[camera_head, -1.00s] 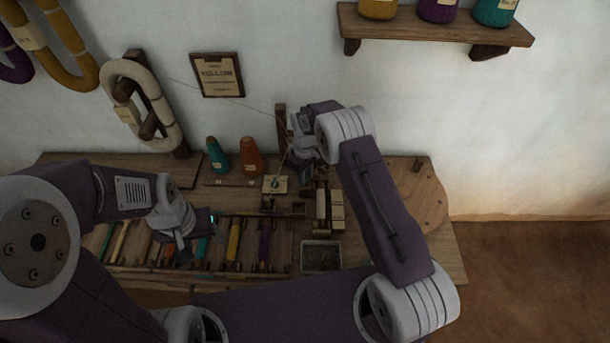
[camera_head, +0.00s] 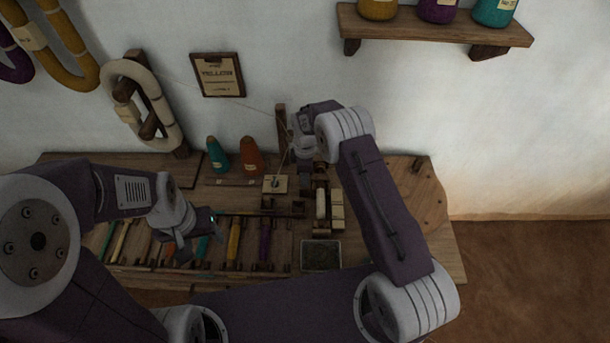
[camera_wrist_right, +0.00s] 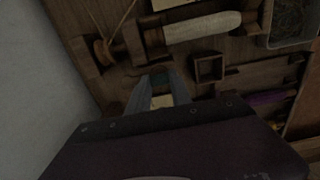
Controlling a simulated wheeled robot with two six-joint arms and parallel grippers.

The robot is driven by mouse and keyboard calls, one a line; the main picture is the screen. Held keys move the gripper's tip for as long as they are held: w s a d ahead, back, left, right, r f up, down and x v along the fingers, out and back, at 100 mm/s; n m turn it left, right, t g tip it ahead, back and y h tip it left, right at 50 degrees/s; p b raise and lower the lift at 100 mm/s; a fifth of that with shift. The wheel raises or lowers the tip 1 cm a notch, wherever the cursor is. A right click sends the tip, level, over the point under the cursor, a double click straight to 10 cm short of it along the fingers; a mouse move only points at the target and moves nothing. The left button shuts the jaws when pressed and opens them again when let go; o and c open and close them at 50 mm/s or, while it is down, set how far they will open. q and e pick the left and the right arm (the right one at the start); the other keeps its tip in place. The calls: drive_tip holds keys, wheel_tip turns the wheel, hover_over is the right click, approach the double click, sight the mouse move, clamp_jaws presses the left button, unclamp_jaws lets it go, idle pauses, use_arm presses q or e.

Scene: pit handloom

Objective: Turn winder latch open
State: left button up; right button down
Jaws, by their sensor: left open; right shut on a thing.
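The winder shows a pale bobbin on a wooden spindle, in the head view (camera_head: 321,204) and in the right wrist view (camera_wrist_right: 203,27). My right gripper (camera_head: 305,188) points down just left of the bobbin. In the right wrist view its fingers (camera_wrist_right: 158,88) are close together at a small dark piece beside the spindle, which looks like the winder latch; they mostly hide it, so its angle cannot be told. My left gripper (camera_head: 192,236) is open and empty, above the shuttle rack at the left.
A cream card (camera_head: 275,184) lies left of the right gripper. A small tray (camera_head: 321,255) stands at the front. In the right wrist view, a square wooden frame (camera_wrist_right: 209,68) sits beside the fingers.

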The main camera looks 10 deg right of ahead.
drive_tip(key=shift+w+r, duration=0.1)
idle(0.4)
drive_tip(key=c, duration=1.2)
unclamp_jaws()
drive_tip(key=shift+o, duration=0.2)
wheel_tip(320, 180, up, 9)
drive_tip(key=shift+r, duration=0.1)
